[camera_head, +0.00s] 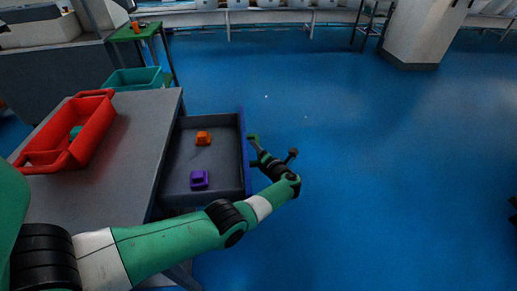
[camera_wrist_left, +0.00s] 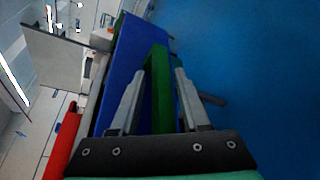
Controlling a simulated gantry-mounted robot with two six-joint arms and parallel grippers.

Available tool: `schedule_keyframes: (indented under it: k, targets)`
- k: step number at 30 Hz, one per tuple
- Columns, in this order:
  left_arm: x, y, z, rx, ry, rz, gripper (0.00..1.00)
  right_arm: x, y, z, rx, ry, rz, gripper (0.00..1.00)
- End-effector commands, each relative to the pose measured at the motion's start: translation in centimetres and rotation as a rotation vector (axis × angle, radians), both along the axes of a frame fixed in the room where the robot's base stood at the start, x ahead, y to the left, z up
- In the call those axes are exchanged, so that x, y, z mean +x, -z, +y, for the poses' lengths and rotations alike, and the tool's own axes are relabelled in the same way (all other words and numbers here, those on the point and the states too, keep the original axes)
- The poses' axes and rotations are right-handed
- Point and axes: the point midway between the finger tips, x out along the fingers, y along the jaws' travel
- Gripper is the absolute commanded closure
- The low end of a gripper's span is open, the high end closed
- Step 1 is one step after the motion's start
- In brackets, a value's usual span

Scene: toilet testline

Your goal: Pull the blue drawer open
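The blue drawer (camera_head: 243,170) is pulled out from the right side of the grey table in the head view. Its dark inside holds an orange block (camera_head: 203,138) and a purple block (camera_head: 199,179). Its blue front also shows in the left wrist view (camera_wrist_left: 122,65), with a green handle (camera_wrist_left: 160,90) on it. My left gripper (camera_head: 255,151) is at the outer side of the drawer front. In the wrist view its two fingers stand on either side of the handle, with narrow gaps showing. My right gripper is not in view.
A red basket (camera_head: 92,128) and a teal bin (camera_head: 136,79) are to the left of the drawer. The grey table top (camera_head: 130,160) lies beside it. The blue floor (camera_head: 390,170) to the right is clear.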

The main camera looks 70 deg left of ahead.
Motion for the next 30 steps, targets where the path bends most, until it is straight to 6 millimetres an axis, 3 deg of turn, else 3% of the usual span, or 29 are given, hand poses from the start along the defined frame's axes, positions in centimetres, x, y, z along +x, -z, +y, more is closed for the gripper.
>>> schedule_keyframes:
  k: [11,14,24,30]
  targets:
    - [0.1,-0.2,-0.4,0.0,0.002,0.001,0.48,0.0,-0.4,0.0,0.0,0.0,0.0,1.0]
    - [0.2,-0.8,-1.7,0.0,0.004,0.001,0.48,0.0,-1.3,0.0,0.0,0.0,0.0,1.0]
    - [0.7,-2.3,-9.3,0.0,0.005,0.0,0.48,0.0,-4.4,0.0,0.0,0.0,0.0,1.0]
    - [0.7,-2.5,-11.2,-0.001,0.001,0.0,0.48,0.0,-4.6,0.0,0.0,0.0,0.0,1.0]
